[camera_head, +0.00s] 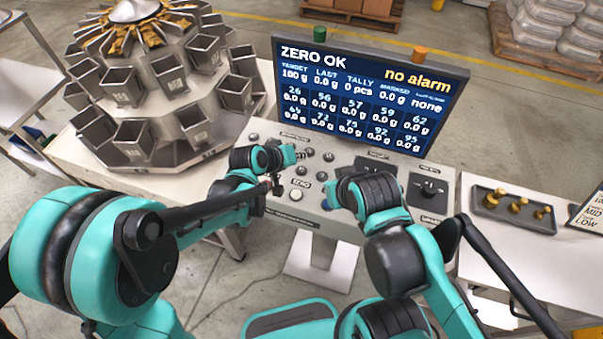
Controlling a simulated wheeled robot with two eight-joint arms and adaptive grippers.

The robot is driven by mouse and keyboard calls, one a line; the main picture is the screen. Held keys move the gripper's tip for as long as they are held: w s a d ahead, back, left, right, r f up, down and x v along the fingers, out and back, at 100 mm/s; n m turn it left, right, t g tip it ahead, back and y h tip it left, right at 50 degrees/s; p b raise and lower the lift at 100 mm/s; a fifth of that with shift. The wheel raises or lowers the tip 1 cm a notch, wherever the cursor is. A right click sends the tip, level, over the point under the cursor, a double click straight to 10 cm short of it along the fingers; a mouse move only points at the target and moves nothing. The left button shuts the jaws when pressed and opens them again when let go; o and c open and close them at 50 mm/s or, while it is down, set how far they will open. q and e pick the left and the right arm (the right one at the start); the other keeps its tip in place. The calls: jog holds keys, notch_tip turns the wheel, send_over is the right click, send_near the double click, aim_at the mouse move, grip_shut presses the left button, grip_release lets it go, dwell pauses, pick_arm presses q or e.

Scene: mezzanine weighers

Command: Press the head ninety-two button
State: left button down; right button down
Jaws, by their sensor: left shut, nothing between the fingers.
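The control panel (283,209) lies under the monitor and carries several small round buttons and a few labels. The button labels are too small to read, so I cannot tell which one is head ninety-two. A white button (296,195) sits near the panel's front edge. The monitor (366,92) reads "ZERO OK" and "no alarm", and its grid lists head 92 at 0.0 g. My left gripper (277,186) is shut and empty, over the panel's left part, close to the white button. My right gripper (330,200) is over the panel's middle, its fingers mostly hidden by its arm.
A multihead weigher (170,76) with several grey buckets stands at the left. A dark knob (430,188) is on the panel's right. A grey tray (512,225) with brass weights lies on the right table. Green (308,31) and orange (420,52) caps top the monitor.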

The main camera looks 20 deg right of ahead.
aim_at(300, 171)
pick_arm(q)
jog(key=shift+f+b, duration=1)
jog(key=shift+f, duration=0.55)
jog(key=shift+f+b, duration=0.35)
jog(key=shift+b, duration=0.1)
jog(key=shift+f+b, duration=0.45)
dwell(0.6)
dwell(0.4)
jog(key=shift+r+p, duration=0.6)
jog(key=shift+r, duration=0.25)
jog(key=shift+r+p, duration=1.9)
jog(key=shift+r, duration=0.7)
